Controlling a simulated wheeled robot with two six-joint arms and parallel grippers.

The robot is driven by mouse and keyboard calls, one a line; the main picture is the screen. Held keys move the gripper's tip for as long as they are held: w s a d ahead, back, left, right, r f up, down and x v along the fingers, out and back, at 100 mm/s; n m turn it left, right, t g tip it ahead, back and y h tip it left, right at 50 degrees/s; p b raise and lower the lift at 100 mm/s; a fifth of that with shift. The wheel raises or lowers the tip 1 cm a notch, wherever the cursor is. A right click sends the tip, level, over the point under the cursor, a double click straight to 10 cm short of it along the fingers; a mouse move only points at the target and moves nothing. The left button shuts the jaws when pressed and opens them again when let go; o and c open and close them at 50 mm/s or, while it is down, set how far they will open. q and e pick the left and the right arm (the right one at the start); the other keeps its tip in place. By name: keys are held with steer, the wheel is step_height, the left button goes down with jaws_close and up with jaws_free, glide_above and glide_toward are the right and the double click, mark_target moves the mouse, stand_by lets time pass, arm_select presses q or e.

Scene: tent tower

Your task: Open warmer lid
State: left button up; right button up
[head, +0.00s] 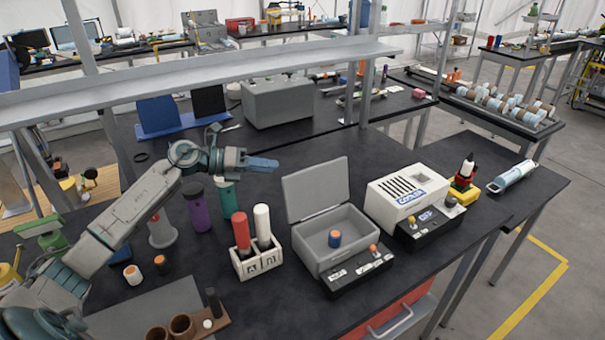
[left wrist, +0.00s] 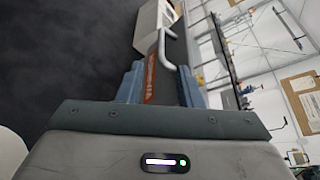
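The warmer (head: 310,248) is a grey open-topped box on the black table, with a black control unit (head: 340,282) at its front. Its grey lid (head: 317,188) stands raised and tilted back at the rear edge. A small blue cylinder with an orange top (head: 334,239) is inside the box. My left gripper (head: 265,164) is in the air to the left of the lid, apart from it. In the left wrist view its blue fingers (left wrist: 160,84) are spread with nothing held between them. My right gripper is in neither view.
A white cooler (head: 408,193) stands right of the warmer. A white holder (head: 258,262) with red and white tubes stands to its left, near a purple bottle (head: 197,208). A grey case (head: 277,102) and shelf posts are behind. A red drawer (head: 385,315) is below the table's front edge.

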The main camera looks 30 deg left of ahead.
mark_target(313, 187)
arm_select(q)
steer(key=shift+p+x, duration=2)
steer(key=shift+x, duration=3.1)
steer(key=shift+c, duration=0.2)
steer(key=shift+s, duration=0.1)
jaws_close()
